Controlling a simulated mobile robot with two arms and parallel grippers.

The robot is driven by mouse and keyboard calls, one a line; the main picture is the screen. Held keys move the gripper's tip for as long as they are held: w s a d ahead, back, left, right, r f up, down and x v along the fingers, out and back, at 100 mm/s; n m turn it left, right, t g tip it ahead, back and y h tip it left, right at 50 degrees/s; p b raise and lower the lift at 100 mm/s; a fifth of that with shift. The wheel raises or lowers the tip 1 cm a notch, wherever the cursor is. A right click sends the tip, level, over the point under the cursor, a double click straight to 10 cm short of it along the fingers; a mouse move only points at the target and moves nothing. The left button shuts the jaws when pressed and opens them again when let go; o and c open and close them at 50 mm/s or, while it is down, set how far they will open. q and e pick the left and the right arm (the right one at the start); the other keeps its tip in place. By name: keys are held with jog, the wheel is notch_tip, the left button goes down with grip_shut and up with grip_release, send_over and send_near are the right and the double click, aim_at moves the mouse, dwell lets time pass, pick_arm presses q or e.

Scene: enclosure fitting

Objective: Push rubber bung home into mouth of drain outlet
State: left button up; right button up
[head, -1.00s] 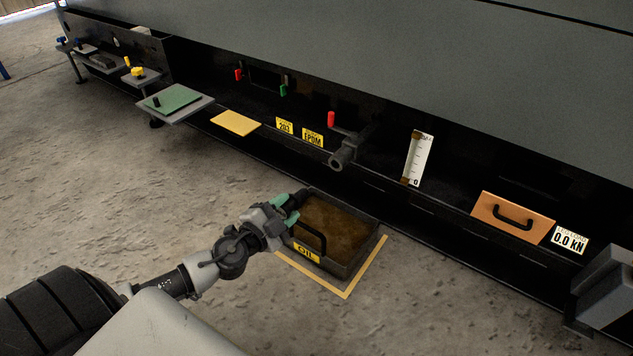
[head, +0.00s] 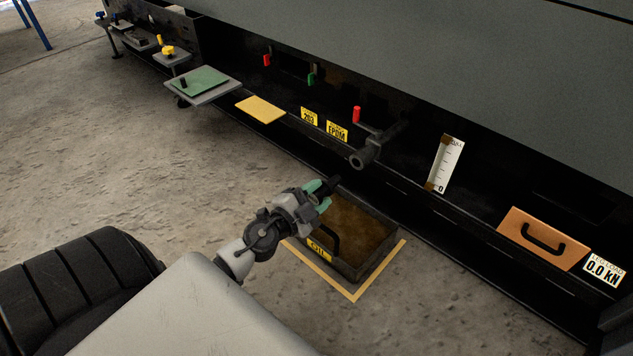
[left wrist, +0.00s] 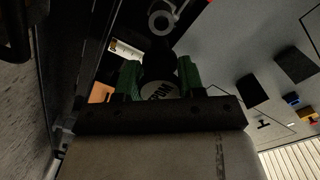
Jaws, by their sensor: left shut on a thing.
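My left gripper (head: 320,193) has green fingertips and is shut on the black rubber bung (head: 331,183), above the near-left part of the oil tray. In the left wrist view the bung (left wrist: 160,66) sits between the green fingers, with "EPDM" lettering on its near end. The drain outlet (head: 362,158) is a dark pipe with a round open mouth, below a red-handled lever. The mouth also shows in the left wrist view (left wrist: 160,21), just beyond the bung and apart from it. My right gripper is not in view.
The oil tray (head: 385,259) lies on the floor inside a yellow outline, beneath the outlet. A dark ledge runs along the machine with a yellow plate (head: 260,109), a white gauge (head: 446,164) and an orange panel with a handle (head: 519,233). The floor at left is open.

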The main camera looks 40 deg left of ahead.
aim_at(325, 188)
pick_arm(q)
jog(key=w, duration=0.2)
jog(key=shift+w+d+r+p, duration=0.1)
jog(key=shift+w+r+p, duration=0.1)
jog(key=shift+w+p, duration=0.2)
jog(key=shift+w+d+f, duration=0.1)
jog(key=shift+w, duration=1.2)
dwell(0.4)
jog(key=shift+w+d+p, duration=0.2)
jog(key=shift+w+p, duration=0.1)
jog(key=shift+w, duration=2.35)
jog(key=o, duration=1.1)
jog(key=shift+c, duration=0.2)
